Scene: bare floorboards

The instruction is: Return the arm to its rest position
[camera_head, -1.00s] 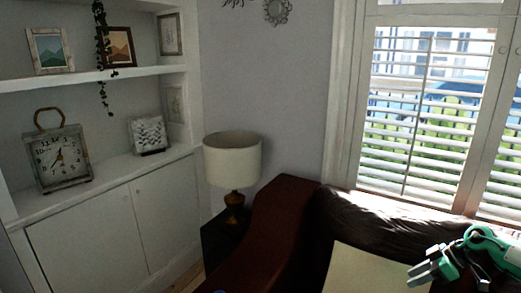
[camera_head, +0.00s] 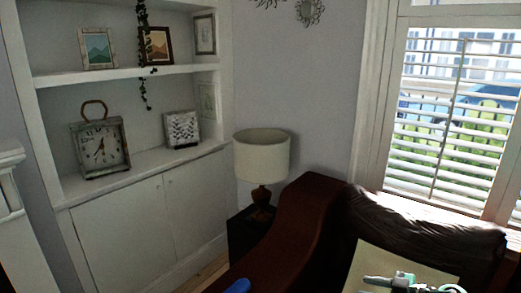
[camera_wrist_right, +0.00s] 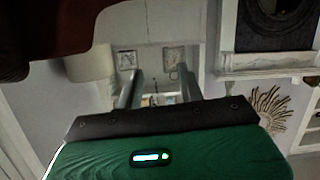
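My right gripper (camera_head: 385,283) shows at the bottom right of the head view, in front of the sofa, with its lower part cut off by the frame edge. In the right wrist view the same gripper (camera_wrist_right: 157,88) has its two grey fingers apart with nothing between them. Its green body fills the bottom of that view. My left gripper is not in view. A small blue shape (camera_head: 238,287) shows at the bottom edge of the head view, too cut off to identify.
A dark leather sofa (camera_head: 300,215) with a pale cushion (camera_head: 375,265) stands in front. A lamp (camera_head: 262,158) stands on a dark side table (camera_head: 243,236). Shelves at left hold a clock (camera_head: 100,148) and frames. A shuttered window (camera_head: 450,130) is at right.

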